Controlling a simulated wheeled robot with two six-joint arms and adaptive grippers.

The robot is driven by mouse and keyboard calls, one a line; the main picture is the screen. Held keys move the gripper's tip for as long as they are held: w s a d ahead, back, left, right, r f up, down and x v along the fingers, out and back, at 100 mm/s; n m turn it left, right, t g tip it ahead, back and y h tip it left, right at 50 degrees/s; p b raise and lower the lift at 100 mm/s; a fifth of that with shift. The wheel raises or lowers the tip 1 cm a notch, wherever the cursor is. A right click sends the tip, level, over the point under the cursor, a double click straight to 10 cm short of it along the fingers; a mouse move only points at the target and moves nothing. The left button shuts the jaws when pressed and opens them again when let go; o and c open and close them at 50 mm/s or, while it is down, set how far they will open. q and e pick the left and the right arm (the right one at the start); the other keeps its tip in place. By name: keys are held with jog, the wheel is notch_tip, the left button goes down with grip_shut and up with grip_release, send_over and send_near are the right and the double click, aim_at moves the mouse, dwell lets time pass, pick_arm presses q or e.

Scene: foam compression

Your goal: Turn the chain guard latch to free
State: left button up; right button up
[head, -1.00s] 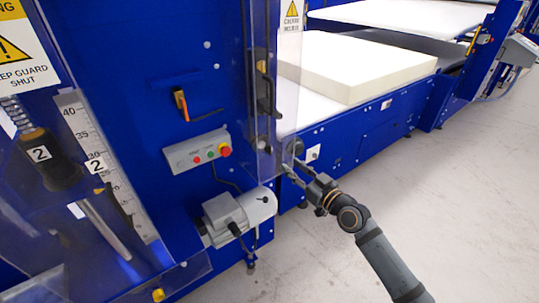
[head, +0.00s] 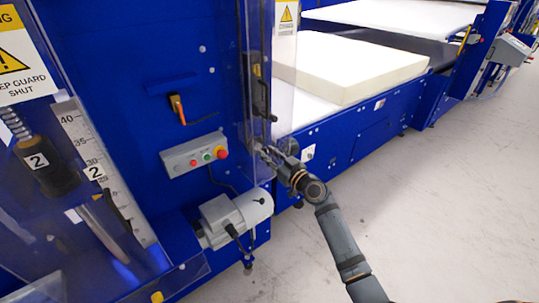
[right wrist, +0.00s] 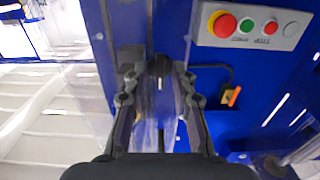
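A dark round knob (right wrist: 160,66) with a pale mark, which looks like the latch, sits on the blue machine by the edge of the clear guard (head: 284,75). In the right wrist view it lies between the two fingertips of my right gripper (right wrist: 158,76). The fingers are spread, one on each side of the knob; I cannot tell whether they touch it. In the head view my right gripper (head: 265,153) reaches the guard's lower edge and largely hides the knob. My left gripper is not in view.
A grey button box (head: 194,154) and a motor (head: 235,214) are left of my right gripper. An orange-handled switch (head: 177,107) is above the box. A foam block (head: 350,70) lies on the conveyor behind. The floor (head: 430,200) at right is clear.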

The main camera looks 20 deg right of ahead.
grip_shut()
jog(key=shift+f+m, duration=0.1)
jog(key=shift+m, duration=0.3)
jog(key=m, duration=0.8)
jog(key=m+p, duration=0.1)
jog(key=m, duration=0.8)
jog(key=shift+d+f, duration=0.15)
jog(key=shift+d, duration=0.05)
jog(key=shift+o, duration=2)
grip_release()
